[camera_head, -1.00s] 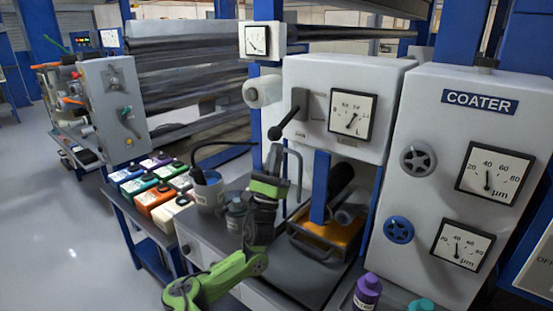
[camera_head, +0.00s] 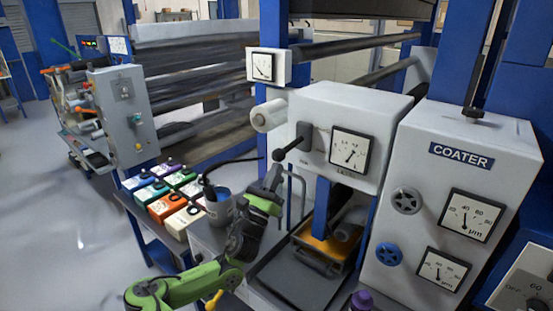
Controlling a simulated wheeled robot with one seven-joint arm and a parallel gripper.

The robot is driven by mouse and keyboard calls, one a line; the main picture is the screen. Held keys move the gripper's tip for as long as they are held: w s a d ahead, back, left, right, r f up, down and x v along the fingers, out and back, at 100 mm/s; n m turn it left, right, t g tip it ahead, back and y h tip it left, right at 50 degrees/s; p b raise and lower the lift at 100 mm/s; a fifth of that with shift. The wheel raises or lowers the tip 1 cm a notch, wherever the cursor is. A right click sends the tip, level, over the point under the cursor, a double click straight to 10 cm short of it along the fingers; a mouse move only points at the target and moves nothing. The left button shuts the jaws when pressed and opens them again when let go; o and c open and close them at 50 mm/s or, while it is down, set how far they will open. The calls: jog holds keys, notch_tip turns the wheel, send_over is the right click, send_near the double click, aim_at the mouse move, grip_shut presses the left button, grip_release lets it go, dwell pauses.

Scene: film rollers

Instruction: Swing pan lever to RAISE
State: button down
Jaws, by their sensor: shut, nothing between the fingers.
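The pan lever (camera_head: 292,147) is a black handle with a round knob on the left side of the white coater cabinet's front. It slants down and left from its dark pivot plate (camera_head: 305,136). Small labels beside it are too blurred to read. My gripper (camera_head: 274,172) is shut and empty, pointing up just below the knob. I cannot tell whether its fingertips touch the knob.
A grey cup (camera_head: 219,209) stands left of my arm, near several coloured containers (camera_head: 165,208). A white roll (camera_head: 268,115) sticks out left above the lever. A gauge (camera_head: 351,147) is right of it. A purple bottle (camera_head: 362,301) is at the bottom edge.

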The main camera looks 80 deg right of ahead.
aim_at(277, 154)
jog(key=r+p, duration=0.1)
jog(key=r+y+p, duration=0.1)
jog(key=r+p, duration=0.1)
jog(key=shift+w+a+r+y+p, duration=0.2)
jog(key=shift+a+y+p, duration=0.1)
jog(key=shift+y+p, duration=0.1)
jog(key=shift+s+r+p, duration=0.1)
jog(key=shift+r+p, duration=0.25)
jog(key=shift+p, duration=0.5)
notch_tip(277, 154, up, 4)
jog(key=p, duration=0.5)
jog(key=shift+d, duration=0.1)
jog(key=shift+r+p, duration=0.15)
jog(key=shift+p, duration=0.15)
